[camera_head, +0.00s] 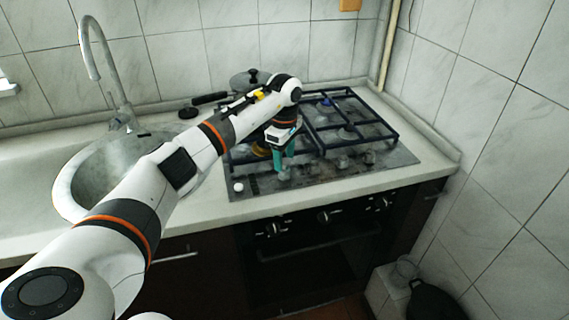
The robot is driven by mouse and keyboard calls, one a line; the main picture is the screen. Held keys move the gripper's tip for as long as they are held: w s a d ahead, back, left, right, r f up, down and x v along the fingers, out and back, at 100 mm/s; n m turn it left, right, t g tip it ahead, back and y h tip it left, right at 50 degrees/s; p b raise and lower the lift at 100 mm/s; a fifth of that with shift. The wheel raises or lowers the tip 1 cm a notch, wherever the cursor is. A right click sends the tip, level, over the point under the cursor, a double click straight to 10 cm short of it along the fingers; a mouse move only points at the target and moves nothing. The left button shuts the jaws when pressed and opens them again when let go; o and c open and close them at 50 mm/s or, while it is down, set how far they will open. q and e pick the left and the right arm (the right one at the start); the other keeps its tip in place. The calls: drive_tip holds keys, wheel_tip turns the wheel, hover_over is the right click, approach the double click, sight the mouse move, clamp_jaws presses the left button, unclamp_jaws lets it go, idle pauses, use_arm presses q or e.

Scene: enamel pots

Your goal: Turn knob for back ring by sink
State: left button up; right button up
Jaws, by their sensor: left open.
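The gas cooktop (345,175) is set in the counter to the right of the sink (66,190). Its small control knobs sit along the front edge: a white one (238,187) at the left, and greyer ones (342,162) (369,157) to the right. My left gripper (283,171) points down over the front of the cooktop, with teal fingers open around or just above a knob there. I cannot tell whether they touch it. My arm hides much of the left rings, including the back one nearest the sink. My right gripper is out of view.
Dark pan supports (347,142) stand above the rings. A pan with a dark-knobbed lid (246,80) is behind my arm. Oven knobs (275,228) are on the front below the counter. A tiled wall bounds the right side; a faucet (122,115) stands at the sink.

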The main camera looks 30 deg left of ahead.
sight(285, 168)
use_arm(q)
drive_tip(key=shift+f, duration=1.8)
drive_tip(key=c, duration=1)
